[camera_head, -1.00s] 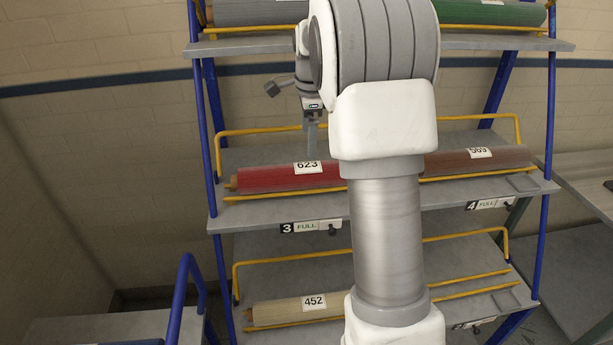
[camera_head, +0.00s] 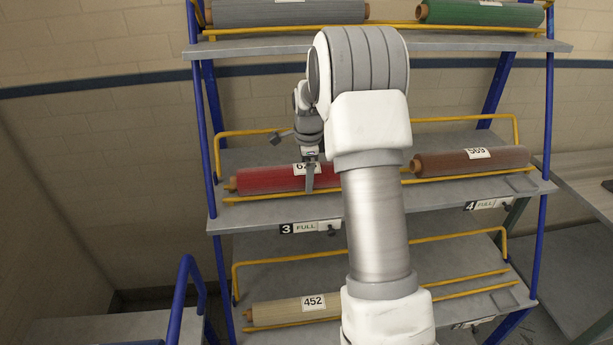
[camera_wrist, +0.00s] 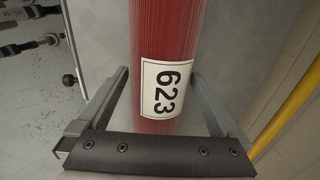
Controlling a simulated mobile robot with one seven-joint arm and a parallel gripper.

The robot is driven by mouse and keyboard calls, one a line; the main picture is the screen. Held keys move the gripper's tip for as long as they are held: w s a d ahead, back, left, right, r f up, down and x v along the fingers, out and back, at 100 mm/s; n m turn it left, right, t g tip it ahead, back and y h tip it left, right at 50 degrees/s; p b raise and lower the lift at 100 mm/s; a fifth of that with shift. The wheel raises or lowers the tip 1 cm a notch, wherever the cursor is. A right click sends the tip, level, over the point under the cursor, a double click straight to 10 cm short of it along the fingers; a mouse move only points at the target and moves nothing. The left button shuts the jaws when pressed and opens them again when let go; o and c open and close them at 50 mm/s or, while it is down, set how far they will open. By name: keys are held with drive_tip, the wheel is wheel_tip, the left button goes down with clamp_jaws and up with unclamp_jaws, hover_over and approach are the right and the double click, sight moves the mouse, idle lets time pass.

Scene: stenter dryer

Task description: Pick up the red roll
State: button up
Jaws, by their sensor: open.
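The red roll (camera_head: 270,180) lies on the left side of the middle shelf (camera_head: 250,212), with a white label 623 on it. My gripper (camera_head: 309,176) is over the label end of the roll and partly hides the label. In the wrist view the red roll (camera_wrist: 168,40) runs from the top edge down between the two fingers of my gripper (camera_wrist: 160,95). The fingers are apart, one on each side of the roll near the label. No clear contact with the roll shows. The roll's right end is hidden behind my arm in the head view.
Yellow rails (camera_head: 240,198) run along the shelf front and back. A brown roll (camera_head: 470,161) lies right on the same shelf. A beige roll (camera_head: 290,311) lies on the shelf below. Grey (camera_head: 290,13) and green (camera_head: 480,13) rolls lie above. Blue posts (camera_head: 205,130) frame the rack.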

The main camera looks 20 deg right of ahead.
drive_tip(key=shift+c, duration=0.3)
clamp_jaws()
drive_tip(key=shift+r, duration=0.1)
drive_tip(key=shift+r, duration=0.1)
